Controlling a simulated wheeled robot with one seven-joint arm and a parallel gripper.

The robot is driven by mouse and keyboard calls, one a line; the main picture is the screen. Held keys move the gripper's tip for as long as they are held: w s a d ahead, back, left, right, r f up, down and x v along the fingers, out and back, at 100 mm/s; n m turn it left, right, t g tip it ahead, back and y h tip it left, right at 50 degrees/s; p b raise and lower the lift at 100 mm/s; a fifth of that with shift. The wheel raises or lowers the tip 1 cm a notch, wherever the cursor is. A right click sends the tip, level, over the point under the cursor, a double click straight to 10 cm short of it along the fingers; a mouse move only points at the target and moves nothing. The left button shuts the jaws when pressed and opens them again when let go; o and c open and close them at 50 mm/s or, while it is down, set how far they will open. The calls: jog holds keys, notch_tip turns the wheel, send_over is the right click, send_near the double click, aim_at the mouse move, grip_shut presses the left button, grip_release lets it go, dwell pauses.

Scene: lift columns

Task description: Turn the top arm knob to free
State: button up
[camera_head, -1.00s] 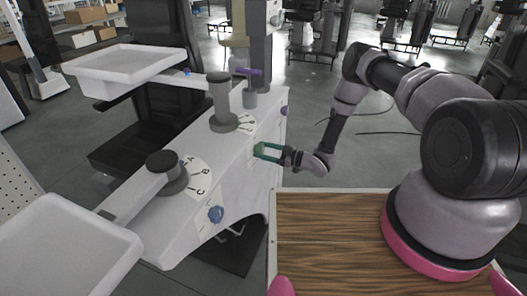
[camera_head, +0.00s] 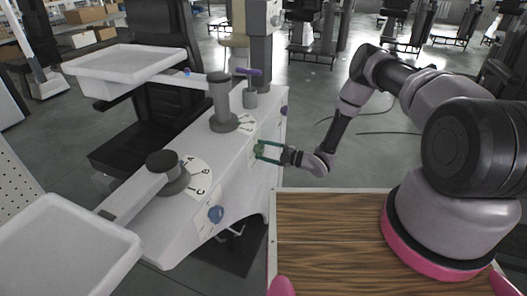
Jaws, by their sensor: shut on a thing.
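A white slanted housing (camera_head: 170,238) carries knobs on its right side face. My gripper (camera_head: 260,151) is at that face, with its two teal fingers on either side of a small green knob (camera_head: 259,149) and shut on it. A blue knob (camera_head: 216,214) is nearer on the same face, and a purple knob (camera_head: 284,110) is at its far end. The markings beside the green knob are too small to read, so its setting cannot be told. I cannot tell from labels which knob belongs to the top arm.
A near arm with a white tray (camera_head: 60,250) pivots over a dial lettered A, B, C (camera_head: 199,180). A second tray (camera_head: 125,60) extends from a taller post (camera_head: 221,105). A purple-handled post (camera_head: 250,85) stands behind. Open floor (camera_head: 350,160) lies right of the housing.

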jog(key=n, duration=0.5)
jog(key=shift+n, duration=0.3)
dwell(0.4)
jog(key=o, duration=1.3)
jog(key=shift+o, duration=0.2)
jog(key=v, duration=1.1)
